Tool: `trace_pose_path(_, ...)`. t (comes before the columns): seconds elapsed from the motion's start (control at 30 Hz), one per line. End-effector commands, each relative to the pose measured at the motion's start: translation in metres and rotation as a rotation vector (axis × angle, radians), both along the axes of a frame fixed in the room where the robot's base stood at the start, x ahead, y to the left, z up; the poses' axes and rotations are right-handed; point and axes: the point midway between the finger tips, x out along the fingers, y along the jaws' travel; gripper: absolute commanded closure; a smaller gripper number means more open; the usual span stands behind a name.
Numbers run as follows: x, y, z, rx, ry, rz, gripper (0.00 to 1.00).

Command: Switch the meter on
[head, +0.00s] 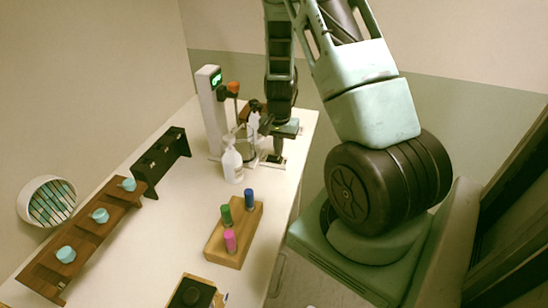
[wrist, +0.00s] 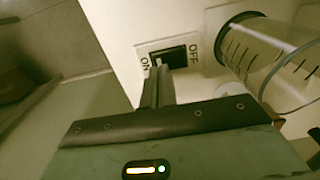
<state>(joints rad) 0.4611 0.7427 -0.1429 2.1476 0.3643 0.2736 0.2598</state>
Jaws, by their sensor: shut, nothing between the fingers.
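The meter (head: 212,115) is a tall white column at the far end of the table, with a lit green display (head: 215,78) whose characters are too small to read surely. A black rocker switch (wrist: 176,57) sits on a white plate marked ON at the left and OFF at the right in the wrist view. My gripper (wrist: 157,64) is shut and empty, its fingertips at the ON end of the rocker. I cannot tell whether they touch or press it. In the head view my gripper (head: 279,150) points down by the table's right edge, its fingertips hard to make out.
A white bottle (head: 232,162) stands before the meter. A wooden block (head: 245,246) holds coloured vials. A brown rack (head: 40,258) with pale-blue-capped items and a black rack (head: 160,165) stand left.

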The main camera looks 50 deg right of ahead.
Motion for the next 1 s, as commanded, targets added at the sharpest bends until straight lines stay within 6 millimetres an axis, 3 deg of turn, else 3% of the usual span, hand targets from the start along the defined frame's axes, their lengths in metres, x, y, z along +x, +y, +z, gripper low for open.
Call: trace_pose_path(1.0,0.000,0.000,-0.015,0.000,0.000,0.000,1.00)
